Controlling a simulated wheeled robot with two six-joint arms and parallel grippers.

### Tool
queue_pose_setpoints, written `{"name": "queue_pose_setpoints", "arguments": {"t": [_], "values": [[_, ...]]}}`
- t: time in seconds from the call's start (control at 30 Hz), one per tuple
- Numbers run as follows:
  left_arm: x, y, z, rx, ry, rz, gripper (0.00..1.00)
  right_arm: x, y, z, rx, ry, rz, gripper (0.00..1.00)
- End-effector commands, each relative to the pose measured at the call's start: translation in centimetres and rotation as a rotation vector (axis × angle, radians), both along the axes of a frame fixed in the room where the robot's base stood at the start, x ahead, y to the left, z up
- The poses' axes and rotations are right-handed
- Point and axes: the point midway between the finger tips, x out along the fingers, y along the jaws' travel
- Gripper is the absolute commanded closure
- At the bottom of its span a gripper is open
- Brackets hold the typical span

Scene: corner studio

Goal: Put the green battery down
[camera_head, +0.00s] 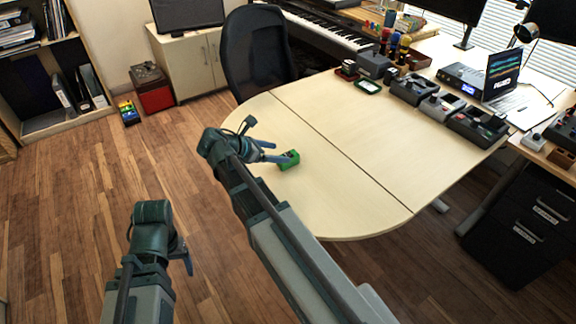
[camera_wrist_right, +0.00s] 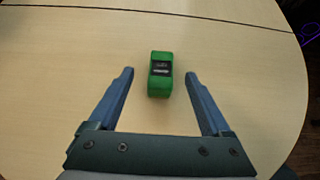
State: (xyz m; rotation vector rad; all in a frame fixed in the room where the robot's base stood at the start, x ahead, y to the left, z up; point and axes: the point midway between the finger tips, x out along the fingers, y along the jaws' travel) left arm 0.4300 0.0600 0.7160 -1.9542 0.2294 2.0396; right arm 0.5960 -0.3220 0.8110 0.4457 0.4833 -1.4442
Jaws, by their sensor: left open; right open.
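The green battery (camera_head: 289,161) rests on the pale wooden table (camera_head: 330,185) near its rounded left end. In the right wrist view the battery (camera_wrist_right: 160,75) stands alone on the tabletop, with a dark label on it. My right gripper (camera_head: 279,152) is at the battery. Its two blue fingers (camera_wrist_right: 160,73) are spread wide, one on each side, with a visible gap to the battery on both sides. My left gripper (camera_head: 186,258) is low over the floor at the left, away from the table and holding nothing that I can see.
A green-rimmed tray (camera_head: 368,86) and several dark devices (camera_head: 412,89) stand along the table's far side. A laptop (camera_head: 503,80) is at the far right. A black chair (camera_head: 256,50) stands at the table's back left. The table's middle and front are clear.

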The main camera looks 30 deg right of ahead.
Motion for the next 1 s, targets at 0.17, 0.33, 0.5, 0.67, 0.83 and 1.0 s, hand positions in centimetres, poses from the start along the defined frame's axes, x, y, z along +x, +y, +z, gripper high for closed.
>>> {"name": "queue_pose_setpoints", "arguments": {"t": [0.17, 0.33, 0.5, 0.67, 0.83, 1.0], "values": [[0.0, 0.0, -0.5, 0.000, 0.000, 0.000, 0.23, 0.1, -0.7, -0.5, 0.000, 0.000, 0.000, 0.18], [0.0, 0.0, -0.6, 0.000, 0.000, 0.000, 0.23, 0.0, -0.8, -0.6, 0.000, -0.001, -0.001, 0.18], [0.0, 0.0, -2.0, 0.000, 0.000, 0.000, 0.23, 0.0, -1.7, -2.1, 0.000, -0.001, -0.002, 0.18], [0.0, 0.0, -3.7, 0.000, 0.000, 0.000, 0.23, 0.0, -3.4, -3.7, 0.001, 0.000, -0.003, 0.18], [0.0, 0.0, -4.2, 0.000, 0.000, 0.000, 0.23, 0.1, -4.5, -4.2, 0.001, 0.000, -0.001, 0.18], [0.0, 0.0, -4.0, 0.000, 0.000, 0.000, 0.23, 0.1, -4.5, -4.0, 0.001, 0.000, 0.000, 0.18]]}}
